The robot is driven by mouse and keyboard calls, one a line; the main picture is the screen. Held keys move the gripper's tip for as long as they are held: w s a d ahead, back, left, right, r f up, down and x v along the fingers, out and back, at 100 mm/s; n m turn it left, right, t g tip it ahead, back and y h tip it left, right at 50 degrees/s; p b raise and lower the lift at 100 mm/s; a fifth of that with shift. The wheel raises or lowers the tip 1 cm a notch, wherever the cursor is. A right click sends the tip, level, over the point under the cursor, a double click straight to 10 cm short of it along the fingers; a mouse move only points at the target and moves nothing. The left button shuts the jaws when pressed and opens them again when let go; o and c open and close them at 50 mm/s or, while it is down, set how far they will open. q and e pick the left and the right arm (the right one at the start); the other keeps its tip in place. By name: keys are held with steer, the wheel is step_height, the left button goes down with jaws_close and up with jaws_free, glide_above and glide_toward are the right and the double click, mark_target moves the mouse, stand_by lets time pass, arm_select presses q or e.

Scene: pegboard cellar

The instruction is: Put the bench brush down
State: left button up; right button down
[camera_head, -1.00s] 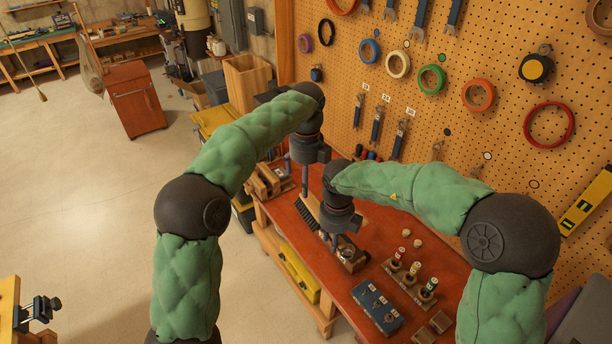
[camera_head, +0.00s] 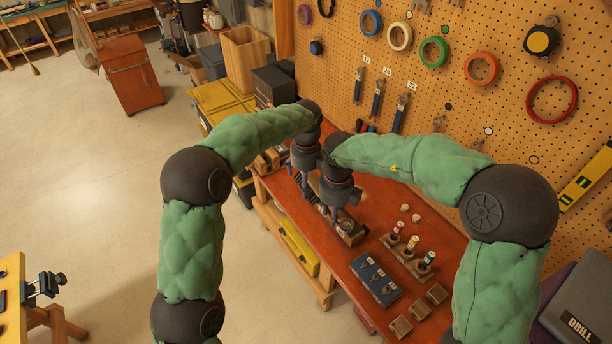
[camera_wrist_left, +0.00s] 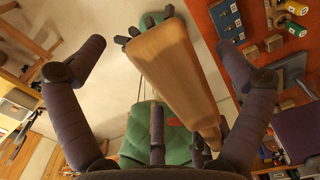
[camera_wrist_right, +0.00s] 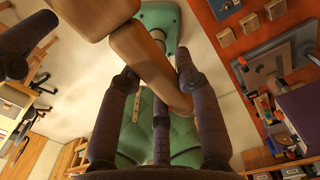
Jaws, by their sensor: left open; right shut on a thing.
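The bench brush has a tan wooden body with dark bristles; in the head view only a small dark part (camera_head: 309,194) shows between my grippers. My right gripper (camera_head: 328,212) is shut on its handle, which runs between the fingers in the right wrist view (camera_wrist_right: 150,62). My left gripper (camera_head: 298,180) is open, close beside the right one. In the left wrist view the wooden body (camera_wrist_left: 175,65) lies between its spread fingers, with no clear contact. Whether the brush touches the bench is hidden.
A wooden block with a metal part (camera_head: 350,231) is close to my right gripper. A blue switch box (camera_head: 375,281), a rack of small bottles (camera_head: 408,255) and small wooden blocks (camera_head: 437,293) occupy the right of the bench. A pegboard (camera_head: 450,75) rises behind.

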arm_select(q)
steer(key=c, duration=1.2)
steer(key=shift+c, duration=0.2)
arm_select(e)
steer(key=c, duration=0.8)
jaws_free()
